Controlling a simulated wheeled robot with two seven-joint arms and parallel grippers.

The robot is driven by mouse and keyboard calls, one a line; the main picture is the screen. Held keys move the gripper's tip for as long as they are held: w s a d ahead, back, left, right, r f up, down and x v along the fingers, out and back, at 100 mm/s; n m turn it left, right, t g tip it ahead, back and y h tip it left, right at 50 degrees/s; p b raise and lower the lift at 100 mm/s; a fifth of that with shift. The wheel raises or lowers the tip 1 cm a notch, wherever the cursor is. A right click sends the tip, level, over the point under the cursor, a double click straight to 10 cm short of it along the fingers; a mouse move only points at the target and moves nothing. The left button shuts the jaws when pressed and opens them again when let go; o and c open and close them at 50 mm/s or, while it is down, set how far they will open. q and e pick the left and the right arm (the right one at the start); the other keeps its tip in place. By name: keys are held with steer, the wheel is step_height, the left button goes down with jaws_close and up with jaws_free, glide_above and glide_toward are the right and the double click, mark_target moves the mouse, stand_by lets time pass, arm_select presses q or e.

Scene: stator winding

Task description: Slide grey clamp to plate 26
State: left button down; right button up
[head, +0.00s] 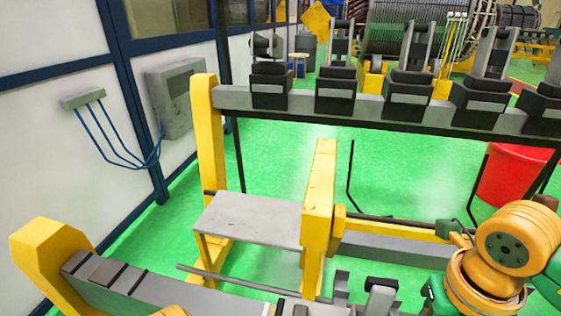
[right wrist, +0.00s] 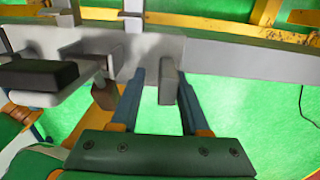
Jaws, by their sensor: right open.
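In the right wrist view, my right gripper (right wrist: 160,78) has its two blue fingers apart, one on each side of a narrow grey upright piece (right wrist: 168,87), likely part of the grey clamp. A gap shows on both sides of this piece. It stands against a long grey rail (right wrist: 220,58). In the head view, a grey clamp-like block (head: 381,294) shows at the bottom edge, left of my orange right arm. No plate number is readable, so I cannot tell which is plate 26. My left gripper is not in view.
A black-topped clamp (right wrist: 38,74) sits left of my right gripper in the wrist view. In the head view, several black clamps line the far rail (head: 225,97). A yellow post (head: 319,200) and grey shelf (head: 250,215) stand mid-frame. A red bin (head: 512,172) is at right.

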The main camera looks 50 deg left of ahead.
mark_target(357, 311)
steer(key=s+a, duration=0.1)
steer(key=a, duration=0.1)
steer(key=s+a, duration=0.2)
steer(key=shift+s+a, duration=0.2)
steer(key=shift+a, duration=0.05)
steer(key=shift+s+a+p, duration=0.2)
steer(key=shift+s+a, duration=0.4)
steer(key=shift+a, duration=0.25)
steer(key=shift+s+a+p, duration=0.2)
steer(key=shift+s+a, duration=0.4)
steer(key=shift+a, duration=0.2)
steer(key=shift+s+a+p, duration=0.2)
steer(key=shift+s+a, duration=0.4)
steer(key=shift+a, duration=0.25)
steer(key=shift+r, duration=0.1)
steer(key=shift+s+a+p, duration=0.3)
steer(key=shift+a+p, duration=0.05)
steer(key=shift+p, duration=1.3)
steer(key=shift+w+d+b, duration=0.15)
steer(key=shift+d+b, duration=0.05)
steer(key=shift+b, duration=0.15)
steer(key=shift+o, duration=1.4)
